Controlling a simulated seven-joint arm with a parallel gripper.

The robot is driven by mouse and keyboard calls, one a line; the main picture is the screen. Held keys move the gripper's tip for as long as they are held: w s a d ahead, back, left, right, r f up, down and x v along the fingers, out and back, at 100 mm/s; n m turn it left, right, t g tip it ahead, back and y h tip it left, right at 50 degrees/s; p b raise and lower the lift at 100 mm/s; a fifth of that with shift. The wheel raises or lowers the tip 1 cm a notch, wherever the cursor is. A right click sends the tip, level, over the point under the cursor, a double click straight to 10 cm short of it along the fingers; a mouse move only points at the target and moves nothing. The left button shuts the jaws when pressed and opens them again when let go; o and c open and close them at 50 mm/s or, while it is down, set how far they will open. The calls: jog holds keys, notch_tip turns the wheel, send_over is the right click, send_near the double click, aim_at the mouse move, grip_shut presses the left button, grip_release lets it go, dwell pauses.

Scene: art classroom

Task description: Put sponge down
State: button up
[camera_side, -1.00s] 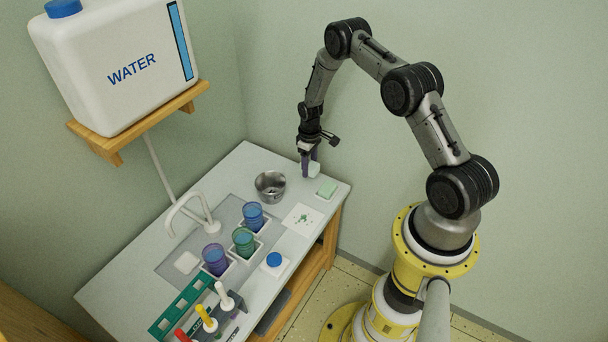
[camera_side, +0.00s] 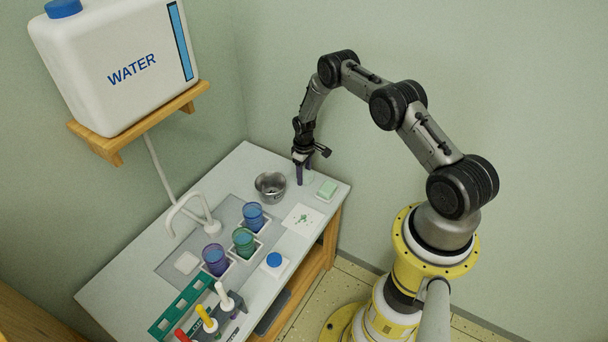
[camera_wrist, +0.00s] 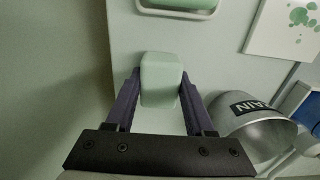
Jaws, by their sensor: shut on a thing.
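In the wrist view my gripper (camera_wrist: 159,88) is shut on a pale green, rounded block, which I take as the sponge (camera_wrist: 161,78). Its fingers are on either side of it. In the side view the sponge (camera_side: 307,178) is largely hidden by the fingers. I cannot tell whether its underside touches the table.
The metal bowl (camera_side: 270,187) stands close to my gripper.

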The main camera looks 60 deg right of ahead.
jog(key=shift+f, duration=0.25)
jog(key=shift+f, duration=0.1)
jog(key=o, duration=1.3)
jog(key=shift+s+f, duration=0.1)
jog(key=shift+f, duration=0.05)
